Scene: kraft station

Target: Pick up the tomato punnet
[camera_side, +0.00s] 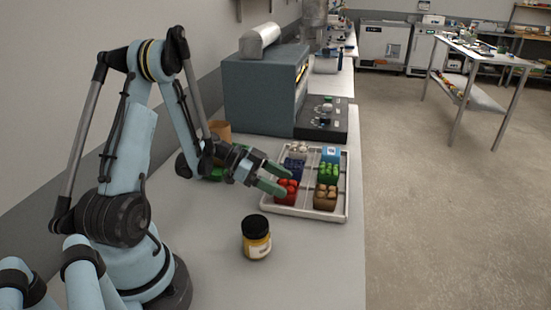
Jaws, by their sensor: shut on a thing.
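The tomato punnet (286,193) is a small dark red container with bright red tomatoes in it. It sits in the front left compartment of the white divided tray (305,213). My gripper (280,180) has green fingers and reaches in from the left, with the fingers at the punnet's upper part. It is shut on the tomato punnet. The fingers hide part of the punnet, and I cannot tell whether its base is clear of the tray floor.
Other compartments hold a brown punnet (326,197), a green punnet (329,172), a dark blue punnet (294,168), a blue box (331,153) and pale items (299,148). A black-lidded jar (256,238) stands in front. A grey oven-like unit (262,90) stands behind.

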